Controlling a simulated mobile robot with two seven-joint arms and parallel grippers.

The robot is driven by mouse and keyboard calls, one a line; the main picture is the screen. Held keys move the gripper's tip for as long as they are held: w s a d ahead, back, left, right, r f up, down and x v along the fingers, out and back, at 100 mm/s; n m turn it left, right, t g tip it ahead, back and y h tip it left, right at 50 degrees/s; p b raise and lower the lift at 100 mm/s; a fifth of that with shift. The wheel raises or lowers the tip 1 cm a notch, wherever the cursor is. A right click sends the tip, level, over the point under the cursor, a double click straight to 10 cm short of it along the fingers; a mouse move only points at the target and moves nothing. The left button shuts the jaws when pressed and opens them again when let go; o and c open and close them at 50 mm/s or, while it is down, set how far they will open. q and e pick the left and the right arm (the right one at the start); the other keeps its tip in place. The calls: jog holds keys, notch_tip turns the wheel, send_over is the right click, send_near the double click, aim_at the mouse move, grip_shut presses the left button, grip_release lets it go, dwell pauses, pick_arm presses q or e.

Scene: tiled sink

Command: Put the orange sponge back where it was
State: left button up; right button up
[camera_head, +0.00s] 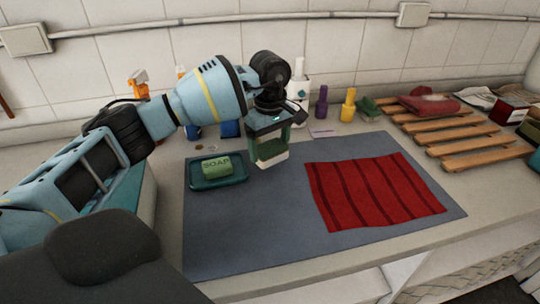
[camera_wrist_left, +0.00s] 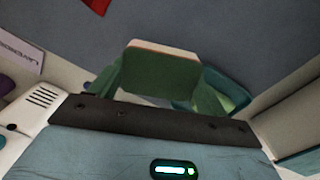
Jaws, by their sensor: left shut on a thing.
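My left gripper (camera_head: 268,138) comes in from the left and points down above the grey mat (camera_head: 255,235). It is shut on a sponge (camera_head: 270,151), which is held above the mat, right of the soap tray. The sponge shows a dark green face and a pale lower layer. In the left wrist view the sponge (camera_wrist_left: 160,72) sits between the green fingers (camera_wrist_left: 160,90), with a thin pale orange edge at its far side. No plainly orange sponge shows elsewhere. My right gripper is not in view.
Green soap (camera_head: 217,167) lies in a teal tray (camera_head: 235,181) on the mat. A striped red cloth (camera_head: 375,190) lies to the right. Bottles, including a purple one (camera_head: 322,102) and a yellow one (camera_head: 348,105), stand behind. A wooden rack (camera_head: 470,145) is at the right. The mat's front is clear.

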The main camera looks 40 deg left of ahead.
aim_at(270, 156)
pick_arm(q)
jog(key=shift+w+f, duration=0.1)
jog(key=shift+f, duration=1.65)
jog(key=shift+f, duration=0.2)
jog(key=o, duration=0.8)
jog(key=shift+c, duration=0.2)
jog(key=shift+r, duration=0.1)
notch_tip(270, 156, up, 12)
jog(key=shift+r, duration=0.1)
